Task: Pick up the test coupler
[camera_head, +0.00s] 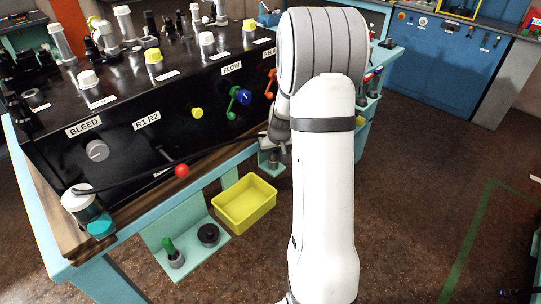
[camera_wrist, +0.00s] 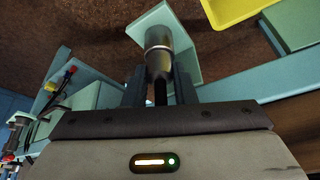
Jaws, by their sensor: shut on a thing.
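The test coupler (camera_wrist: 158,48) looks like a short metal cylinder with a dark, narrower stem. In the wrist view it sits between the two dark fingers of my gripper (camera_wrist: 160,88), which is shut on it. A pale teal bracket (camera_wrist: 190,66) is right behind the coupler; I cannot tell whether they still touch. In the head view my gripper (camera_head: 268,138) is at the bench's front edge, partly hidden by my arm. The coupler there is small and mostly hidden, above a small teal bracket (camera_head: 280,167).
A black panel (camera_head: 130,160) with knobs and fittings stands on the bench. A black hose (camera_head: 130,181) runs across its front towards my gripper. A yellow bin (camera_head: 243,222) and a lower teal shelf (camera_head: 207,252) with a green-topped fitting (camera_head: 171,250) are below.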

